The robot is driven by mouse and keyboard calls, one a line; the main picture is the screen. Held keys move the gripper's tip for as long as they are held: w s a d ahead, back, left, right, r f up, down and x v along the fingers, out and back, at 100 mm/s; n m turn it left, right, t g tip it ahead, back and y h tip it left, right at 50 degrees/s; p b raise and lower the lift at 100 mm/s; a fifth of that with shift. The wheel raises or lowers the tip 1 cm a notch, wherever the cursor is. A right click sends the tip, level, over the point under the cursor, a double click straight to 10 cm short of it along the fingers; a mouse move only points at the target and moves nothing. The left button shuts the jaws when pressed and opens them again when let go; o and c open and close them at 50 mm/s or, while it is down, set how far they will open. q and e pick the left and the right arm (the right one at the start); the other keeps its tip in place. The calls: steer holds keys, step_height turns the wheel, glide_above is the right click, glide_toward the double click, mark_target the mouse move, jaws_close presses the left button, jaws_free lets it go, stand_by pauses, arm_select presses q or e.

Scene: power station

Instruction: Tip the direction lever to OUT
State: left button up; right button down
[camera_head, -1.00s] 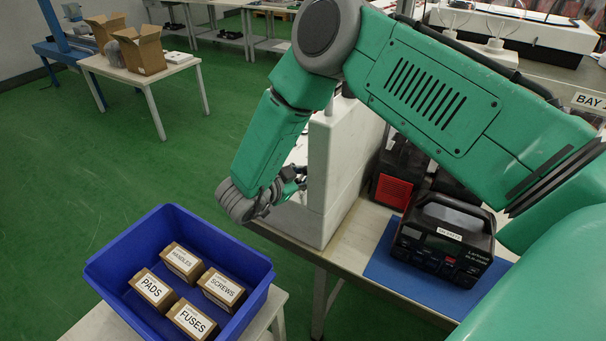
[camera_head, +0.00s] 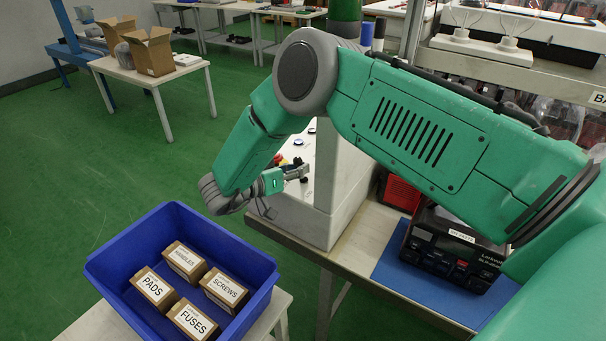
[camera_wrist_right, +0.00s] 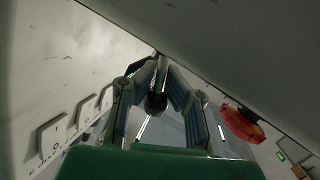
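The white control cabinet (camera_head: 340,180) stands at the table's left end. Its sloped face carries small dark knobs and buttons and a red part. My left gripper is not in view.
A blue bin (camera_head: 120,290) with labelled boxes stands front left. A black device (camera_head: 455,245) sits on a blue mat at right. In the right wrist view, white rocker switches (camera_wrist_right: 52,135) are at left and a red part (camera_wrist_right: 242,124) at right, close to the fingers.

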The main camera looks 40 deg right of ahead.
steer(key=shift+w+a+r+n+h+b, duration=0.1)
steer(key=shift+w+r+n+h+b, duration=0.25)
steer(key=shift+w+n+b, duration=0.2)
steer(key=shift+n, duration=0.25)
steer(key=c, duration=1.4)
jaws_free()
steer(key=shift+a+f, duration=0.1)
steer(key=shift+a, duration=0.05)
steer(key=shift+a+f, duration=0.1)
steer(key=shift+a, duration=0.05)
